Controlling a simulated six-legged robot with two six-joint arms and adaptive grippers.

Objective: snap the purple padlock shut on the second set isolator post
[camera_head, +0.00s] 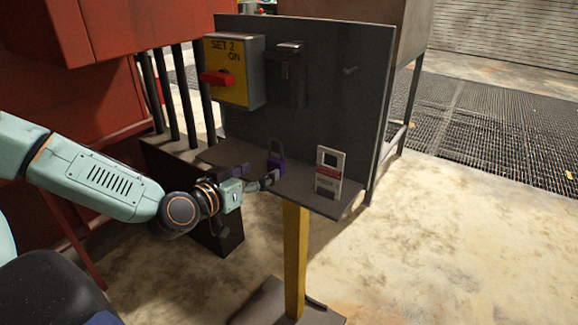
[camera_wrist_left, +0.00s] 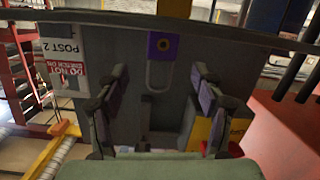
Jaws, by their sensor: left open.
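The purple padlock (camera_head: 276,165) stands on the shelf of the second set isolator post, its shackle upward. In the left wrist view, the padlock (camera_wrist_left: 163,46) shows upside down between and beyond the fingers; I cannot tell whether its shackle is latched. My left gripper (camera_head: 258,177) is open at the shelf's front edge, close to the padlock and not closed on it. Its fingers (camera_wrist_left: 160,85) are spread wide in the wrist view. The yellow SET 2 isolator box (camera_head: 228,88) with a red handle (camera_head: 216,78) is on the back panel. My right gripper is out of view.
A dark bracket (camera_head: 291,75) is on the panel beside the isolator box. A white and red tag (camera_head: 330,170) stands on the shelf (camera_head: 300,194) right of the padlock. A yellow post (camera_head: 296,262) holds up the shelf. Red machinery (camera_head: 100,110) is at left; floor at right is clear.

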